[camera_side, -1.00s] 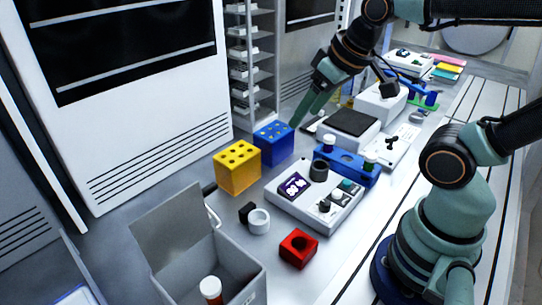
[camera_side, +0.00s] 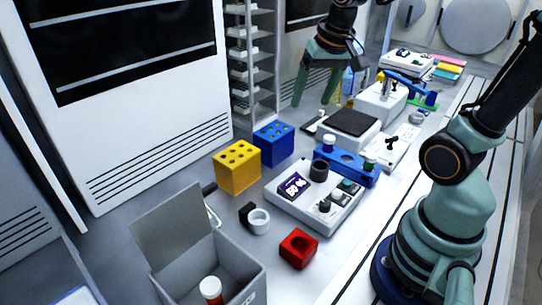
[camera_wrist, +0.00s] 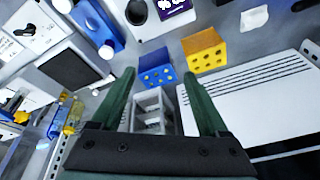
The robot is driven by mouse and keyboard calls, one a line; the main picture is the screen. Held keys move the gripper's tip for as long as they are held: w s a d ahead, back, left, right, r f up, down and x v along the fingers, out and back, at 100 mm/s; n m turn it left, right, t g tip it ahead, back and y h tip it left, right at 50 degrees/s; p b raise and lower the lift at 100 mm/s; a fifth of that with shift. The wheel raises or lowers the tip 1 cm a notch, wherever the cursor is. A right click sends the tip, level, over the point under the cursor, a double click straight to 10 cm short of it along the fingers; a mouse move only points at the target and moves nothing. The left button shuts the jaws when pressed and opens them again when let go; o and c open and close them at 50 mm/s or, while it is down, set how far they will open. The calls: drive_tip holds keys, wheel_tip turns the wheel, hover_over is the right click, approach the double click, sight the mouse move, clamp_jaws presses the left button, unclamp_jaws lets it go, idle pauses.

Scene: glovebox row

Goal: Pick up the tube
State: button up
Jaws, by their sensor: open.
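The rack also shows in the wrist view (camera_wrist: 113,32), at upper left. My gripper (camera_side: 314,98) is open and empty, high above the bench beyond the blue block.
A blue block (camera_side: 273,143) and a yellow block (camera_side: 237,168), both with holes, stand by the white cabinet. A white device with a display (camera_side: 290,188), a red holed block (camera_side: 299,248) and the grey box (camera_side: 257,285) are nearer. A shelf tower (camera_side: 247,60) stands behind.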

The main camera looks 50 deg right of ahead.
drive_tip(key=w+d+f+m+g, duration=0.2)
drive_tip(key=d+f+m, duration=0.3)
drive_tip(key=d, duration=0.4)
drive_tip(key=m+g, duration=0.2)
drive_tip(key=m, duration=0.3)
hover_over(329, 137)
wheel_tip(329, 137, down, 3)
drive_tip(key=shift+y, duration=0.4)
drive_tip(key=f, duration=0.6)
drive_tip(key=shift+s+d+f, duration=0.15)
drive_tip(key=shift+s+f, duration=0.1)
drive_tip(key=shift+f, duration=0.15)
drive_tip(key=shift+w+a+f, duration=0.1)
drive_tip(key=shift+f, duration=1.25)
drive_tip(key=shift+w+a+f, duration=0.1)
drive_tip(key=shift+f, duration=1.2)
clamp_jaws()
